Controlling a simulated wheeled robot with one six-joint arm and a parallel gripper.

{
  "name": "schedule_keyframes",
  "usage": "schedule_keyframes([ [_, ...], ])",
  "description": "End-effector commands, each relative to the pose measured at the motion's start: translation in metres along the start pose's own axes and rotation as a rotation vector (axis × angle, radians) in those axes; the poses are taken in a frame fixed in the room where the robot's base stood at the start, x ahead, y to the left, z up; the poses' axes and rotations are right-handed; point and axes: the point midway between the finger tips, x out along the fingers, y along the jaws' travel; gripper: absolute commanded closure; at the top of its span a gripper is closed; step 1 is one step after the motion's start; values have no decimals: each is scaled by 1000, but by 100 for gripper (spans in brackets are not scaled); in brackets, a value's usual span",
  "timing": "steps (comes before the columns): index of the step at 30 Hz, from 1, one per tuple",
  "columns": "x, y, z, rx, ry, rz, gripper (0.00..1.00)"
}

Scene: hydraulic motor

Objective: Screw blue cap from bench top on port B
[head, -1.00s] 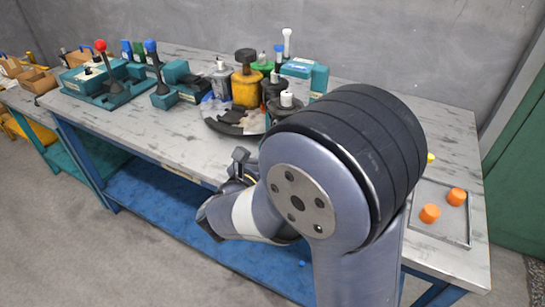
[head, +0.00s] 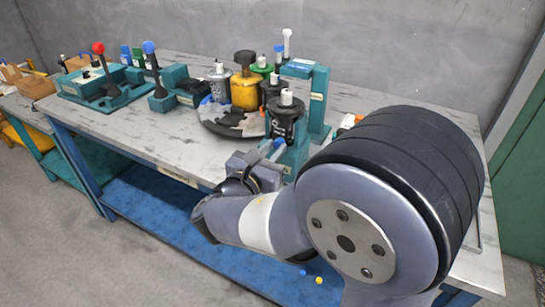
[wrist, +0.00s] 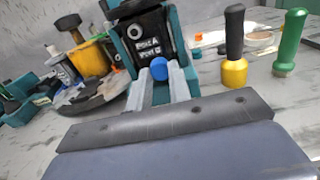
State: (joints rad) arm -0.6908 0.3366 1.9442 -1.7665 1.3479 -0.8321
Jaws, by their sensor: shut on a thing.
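The blue cap (wrist: 160,69) sits between my fingertips in the wrist view. My gripper (wrist: 164,82) is shut on it. The black motor (wrist: 147,38) in its teal stand is directly beyond the cap, with white port lettering on its near face. I cannot tell whether the cap touches the motor, and the port behind it is hidden. In the head view my gripper (head: 273,152) is at the bench's front edge, pointing at the black motor (head: 284,122), with the blue cap (head: 279,143) at its tip.
A yellow canister (head: 244,92) stands on a dark round tray (head: 205,124) left of the motor. Black-and-yellow (wrist: 234,50) and green-handled (wrist: 290,42) tools stand to the right in the wrist view. Small blue (head: 303,272) and yellow (head: 319,280) pieces lie low below the bench top.

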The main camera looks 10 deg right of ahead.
Motion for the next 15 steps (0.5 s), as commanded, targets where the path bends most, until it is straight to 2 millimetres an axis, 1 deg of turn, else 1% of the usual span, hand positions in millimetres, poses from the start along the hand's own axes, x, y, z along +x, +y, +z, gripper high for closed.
schedule_keyframes([
  [1, 0, 0, -3, 28, 0, 0, 100],
  [7, 0, 0, -2, 127, 0, -1, 100],
  [15, 0, 0, 0, 158, 1, -1, 100],
])
